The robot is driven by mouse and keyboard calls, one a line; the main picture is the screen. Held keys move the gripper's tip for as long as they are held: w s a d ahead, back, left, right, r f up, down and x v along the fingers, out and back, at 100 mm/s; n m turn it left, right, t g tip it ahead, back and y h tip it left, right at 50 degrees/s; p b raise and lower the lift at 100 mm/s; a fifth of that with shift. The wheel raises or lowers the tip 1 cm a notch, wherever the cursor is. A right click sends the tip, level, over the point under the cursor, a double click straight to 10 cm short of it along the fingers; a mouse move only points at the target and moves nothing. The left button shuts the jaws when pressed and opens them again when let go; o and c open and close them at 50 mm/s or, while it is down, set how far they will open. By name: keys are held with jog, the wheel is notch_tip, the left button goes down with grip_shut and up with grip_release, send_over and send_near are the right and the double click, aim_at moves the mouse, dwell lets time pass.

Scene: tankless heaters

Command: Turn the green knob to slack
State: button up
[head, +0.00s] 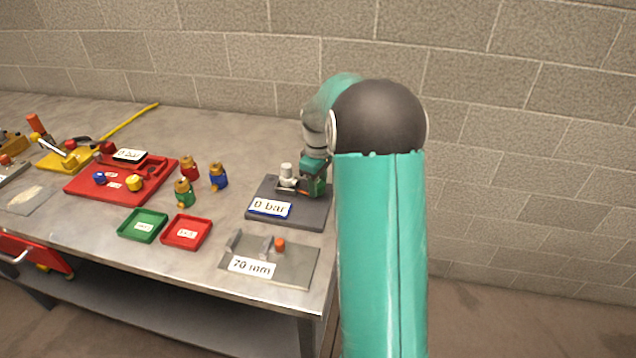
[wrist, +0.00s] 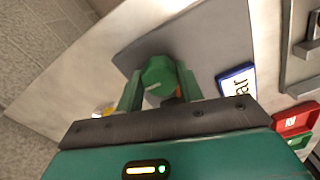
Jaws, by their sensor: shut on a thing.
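In the head view my gripper (head: 308,182) is at the dark grey plate (head: 292,218), and the knob is mostly hidden there by the fingers. The plate carries a white fitting (head: 287,173) and a label (head: 270,207) reading "0 bar". I cannot read which setting the knob's mark points to.
A grey plate (head: 297,272) labelled "70 mm" lies in front. Green (head: 143,226) and red (head: 186,233) trays, several brass-topped valves (head: 218,177) and a red tray (head: 75,187) stand to the left. A block wall (head: 220,60) is behind the table.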

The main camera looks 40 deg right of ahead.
dwell(0.3)
jog(key=o, duration=1)
jog(key=shift+r, duration=0.15)
notch_tip(320, 180, up, 14)
jog(key=shift+f, duration=0.2)
